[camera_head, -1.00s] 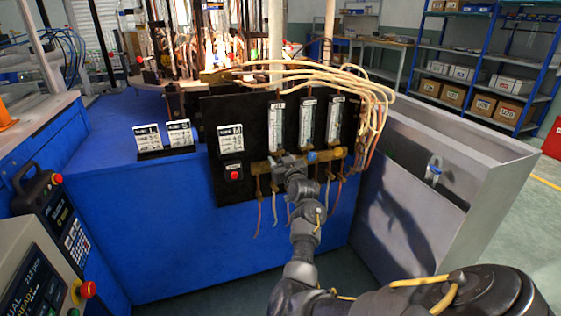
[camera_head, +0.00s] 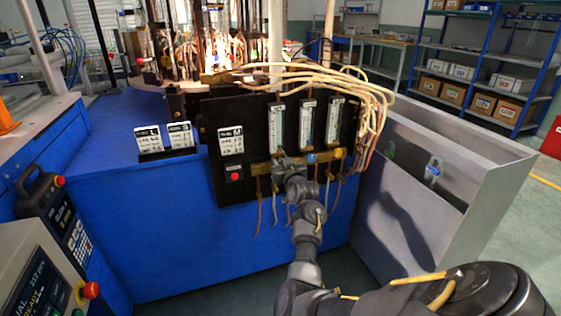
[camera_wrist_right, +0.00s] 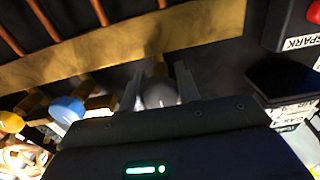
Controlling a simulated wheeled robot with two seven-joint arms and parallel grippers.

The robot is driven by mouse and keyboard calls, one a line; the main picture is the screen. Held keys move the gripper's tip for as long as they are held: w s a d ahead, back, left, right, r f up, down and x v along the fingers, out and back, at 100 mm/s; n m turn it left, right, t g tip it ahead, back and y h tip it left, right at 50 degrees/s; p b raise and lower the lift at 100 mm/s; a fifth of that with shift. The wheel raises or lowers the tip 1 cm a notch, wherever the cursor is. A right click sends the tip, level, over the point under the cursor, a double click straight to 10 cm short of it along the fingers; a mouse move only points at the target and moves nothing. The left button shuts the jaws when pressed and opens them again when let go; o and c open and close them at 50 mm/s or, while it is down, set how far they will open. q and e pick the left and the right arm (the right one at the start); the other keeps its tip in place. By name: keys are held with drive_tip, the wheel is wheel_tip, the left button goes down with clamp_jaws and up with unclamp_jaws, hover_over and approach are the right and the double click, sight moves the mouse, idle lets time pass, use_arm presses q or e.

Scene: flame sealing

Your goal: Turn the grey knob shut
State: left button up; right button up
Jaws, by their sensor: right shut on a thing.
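The grey knob (camera_wrist_right: 160,93) shows in the right wrist view as a rounded grey piece on the brass manifold bar (camera_wrist_right: 110,50). My right gripper (camera_wrist_right: 160,88) has one finger on each side of it and is shut on it. In the head view my right gripper (camera_head: 283,163) is at the left part of the brass bar, below the flow tubes, and hides the knob there. How far the knob is turned cannot be told. My left gripper is not in view.
A blue knob (camera_head: 312,158) and a yellow knob (camera_head: 340,153) sit just right of my gripper on the bar. A red button (camera_head: 235,176) is to its left. Pale hoses (camera_head: 370,105) loop down at the right. A grey metal bin (camera_head: 400,200) stands right of the panel.

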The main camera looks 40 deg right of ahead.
drive_tip(key=o, duration=0.9)
drive_tip(key=shift+o, duration=0.2)
drive_tip(key=shift+s, duration=0.15)
use_arm(q)
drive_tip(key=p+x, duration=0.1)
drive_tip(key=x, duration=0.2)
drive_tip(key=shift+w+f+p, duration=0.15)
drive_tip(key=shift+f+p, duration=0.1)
drive_tip(key=shift+p, duration=0.05)
use_arm(e)
drive_tip(key=v, duration=1)
drive_tip(key=shift+s+a, duration=0.15)
drive_tip(key=shift+a, duration=0.05)
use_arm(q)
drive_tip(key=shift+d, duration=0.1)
use_arm(e)
drive_tip(key=shift+f, duration=0.1)
